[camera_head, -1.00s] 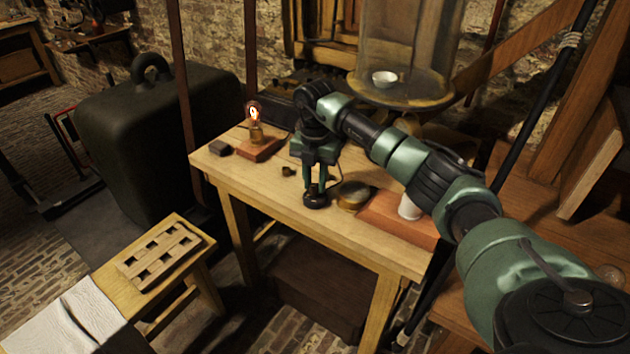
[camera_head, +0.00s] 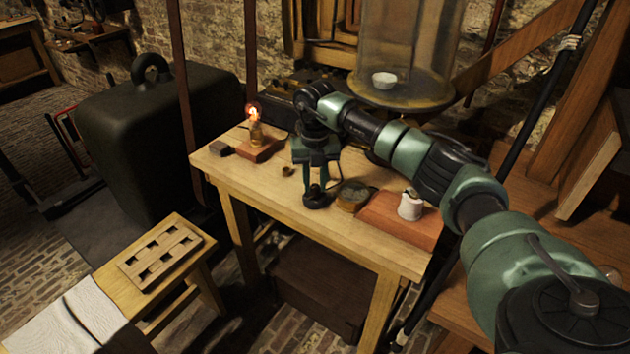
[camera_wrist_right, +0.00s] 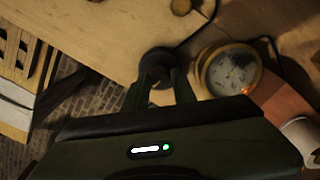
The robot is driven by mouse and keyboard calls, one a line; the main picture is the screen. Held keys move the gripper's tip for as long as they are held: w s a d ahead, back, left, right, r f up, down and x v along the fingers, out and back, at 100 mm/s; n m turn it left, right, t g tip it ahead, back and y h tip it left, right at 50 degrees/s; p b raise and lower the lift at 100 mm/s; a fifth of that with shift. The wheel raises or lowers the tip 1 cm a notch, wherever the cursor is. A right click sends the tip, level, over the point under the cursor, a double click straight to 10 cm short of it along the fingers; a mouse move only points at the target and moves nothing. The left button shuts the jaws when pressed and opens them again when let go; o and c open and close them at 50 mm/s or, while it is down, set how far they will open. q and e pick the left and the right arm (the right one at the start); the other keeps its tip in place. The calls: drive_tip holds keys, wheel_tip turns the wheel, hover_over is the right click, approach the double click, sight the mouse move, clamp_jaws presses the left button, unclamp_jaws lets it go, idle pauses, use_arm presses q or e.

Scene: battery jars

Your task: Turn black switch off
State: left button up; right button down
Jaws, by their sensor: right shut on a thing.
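The black switch (camera_head: 316,201) is a small round dark base near the front edge of the wooden table. My right gripper (camera_head: 317,187) points down and is shut on its top. In the right wrist view the switch (camera_wrist_right: 157,54) shows at the tips of the two fingers (camera_wrist_right: 159,76), which partly hide it. A dark wire runs from beside it. A bulb (camera_head: 254,113) on a reddish wooden base glows orange at the table's back left. My left gripper is not in view.
A round brass gauge (camera_head: 352,196) sits close to the right of the switch. A white jar (camera_head: 410,206) stands on a reddish slab (camera_head: 388,216) farther right. A small dark block (camera_head: 221,149) lies at the left. A glass dome (camera_head: 408,45) stands behind the table (camera_head: 270,198).

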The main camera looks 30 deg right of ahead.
sight(315, 186)
drive_tip(key=n, duration=0.5)
drive_tip(key=shift+n, duration=0.3)
drive_tip(key=n, duration=0.6)
drive_tip(key=shift+n, duration=0.3)
drive_tip(key=c, duration=1.1)
unclamp_jaws()
drive_tip(key=shift+c, duration=0.2)
drive_tip(key=shift+r, duration=0.15)
wheel_tip(315, 186, up, 8)
drive_tip(key=shift+f+b, duration=0.2)
drive_tip(key=shift+b, duration=0.4)
